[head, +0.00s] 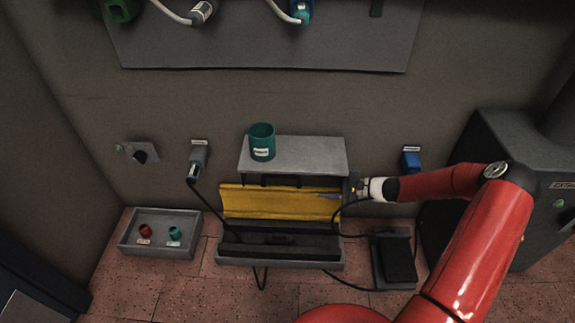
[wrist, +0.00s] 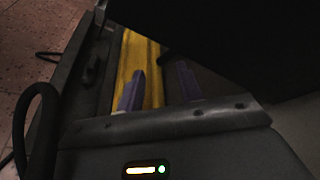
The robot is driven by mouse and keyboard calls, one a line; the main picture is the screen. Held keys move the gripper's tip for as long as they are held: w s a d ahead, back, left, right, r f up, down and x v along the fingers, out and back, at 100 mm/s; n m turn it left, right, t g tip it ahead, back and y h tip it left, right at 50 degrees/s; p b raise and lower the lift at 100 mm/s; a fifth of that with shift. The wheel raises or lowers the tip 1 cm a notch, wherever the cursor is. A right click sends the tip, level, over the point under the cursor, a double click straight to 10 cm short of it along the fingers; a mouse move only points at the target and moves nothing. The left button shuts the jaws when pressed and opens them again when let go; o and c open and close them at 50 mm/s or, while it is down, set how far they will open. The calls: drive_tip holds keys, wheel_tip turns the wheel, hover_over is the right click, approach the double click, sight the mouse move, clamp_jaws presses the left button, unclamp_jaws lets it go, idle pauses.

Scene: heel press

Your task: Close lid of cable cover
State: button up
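The cable cover (head: 235,262) is a dark grey tray-like box on the floor below the wall shelf. Its yellow lid (head: 270,203) stands raised at the back edge, so the dark inside shows. My gripper (head: 330,195) is at the right end of the lid, below the shelf. In the wrist view, two purple fingers (wrist: 160,90) stand apart with a gap between them. The yellow lid (wrist: 136,65) shows behind and beside the left finger. I cannot tell whether a finger touches the lid.
A grey shelf (head: 310,153) with a teal cup (head: 262,142) hangs just above the lid. A grey tray (head: 160,250) with two small parts stands left. A black pedal (head: 398,260) and cables lie right of the cover. A dark machine (head: 490,140) stands far right.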

sight(293, 177)
drive_tip(key=shift+w+a+f, duration=0.15)
drive_tip(key=shift+w, duration=0.4)
drive_tip(key=w+a, duration=0.1)
drive_tip(key=a, duration=0.2)
drive_tip(key=w+a, duration=0.1)
drive_tip(key=a, duration=0.3)
drive_tip(key=w+a, duration=0.1)
drive_tip(key=a, duration=0.3)
drive_tip(key=shift+w+b, duration=0.15)
drive_tip(key=shift+b, duration=0.25)
drive_tip(key=shift+w+a+f, duration=0.1)
drive_tip(key=shift+w+a, duration=0.1)
drive_tip(key=shift+a, duration=0.4)
clamp_jaws()
